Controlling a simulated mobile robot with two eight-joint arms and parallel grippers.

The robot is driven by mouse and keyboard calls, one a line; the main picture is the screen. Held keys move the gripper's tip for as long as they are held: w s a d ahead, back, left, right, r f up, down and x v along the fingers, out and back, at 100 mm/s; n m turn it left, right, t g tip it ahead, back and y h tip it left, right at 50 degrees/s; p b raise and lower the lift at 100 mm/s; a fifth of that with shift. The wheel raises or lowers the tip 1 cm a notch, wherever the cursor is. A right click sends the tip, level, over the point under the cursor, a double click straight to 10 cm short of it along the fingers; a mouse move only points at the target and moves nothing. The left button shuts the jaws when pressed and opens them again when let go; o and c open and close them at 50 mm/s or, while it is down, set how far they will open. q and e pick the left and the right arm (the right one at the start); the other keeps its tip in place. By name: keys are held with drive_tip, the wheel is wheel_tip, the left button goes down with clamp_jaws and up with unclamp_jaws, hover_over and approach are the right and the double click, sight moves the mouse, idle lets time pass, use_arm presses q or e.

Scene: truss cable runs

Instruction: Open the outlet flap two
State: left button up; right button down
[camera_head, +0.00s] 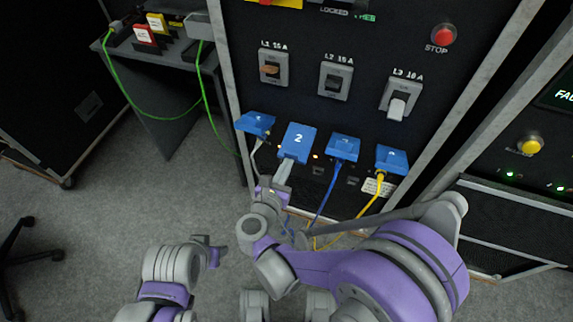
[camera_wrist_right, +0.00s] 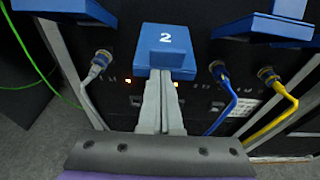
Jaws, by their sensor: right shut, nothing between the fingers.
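Outlet flap two (camera_head: 297,141) is a blue cover with a white "2" on the dark cabinet's lower panel. It shows its face in the right wrist view (camera_wrist_right: 166,48), and the outlet behind it is hidden. My right gripper (camera_head: 285,170) is directly below the flap. Its grey fingers (camera_wrist_right: 161,78) are together and empty, with their tips at the flap's lower edge; I cannot tell whether they touch it. My left gripper (camera_head: 209,251) is low over the floor, away from the cabinet, and its fingers are unclear.
Blue flap one (camera_head: 256,123), flap three (camera_head: 343,147) and flap four (camera_head: 391,159) flank it, with a grey cable (camera_wrist_right: 90,78), blue cable (camera_wrist_right: 229,98) and yellow cable (camera_wrist_right: 284,100) below. Breaker switches (camera_head: 336,81) and a red stop button (camera_head: 443,35) are above.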

sight(289, 154)
wheel_tip(289, 154, up, 3)
drive_tip(key=g+p, duration=0.1)
drive_tip(key=p, duration=0.2)
drive_tip(key=shift+r+g+y, duration=0.2)
drive_tip(key=shift+g+y, duration=0.1)
drive_tip(key=shift+g, duration=0.1)
drive_tip(key=shift+r+p, duration=0.25)
drive_tip(key=shift+p, duration=0.2)
use_arm(q)
wheel_tip(289, 154, up, 8)
drive_tip(key=p, duration=0.2)
drive_tip(key=shift+s+f, duration=0.15)
use_arm(e)
drive_tip(key=shift+w+d+r, duration=0.1)
drive_tip(key=shift+w+r, duration=0.15)
drive_tip(key=shift+r, duration=0.6)
drive_tip(key=shift+w+d+r, duration=0.1)
drive_tip(key=shift+w+r, duration=0.15)
drive_tip(key=shift+r, duration=0.7)
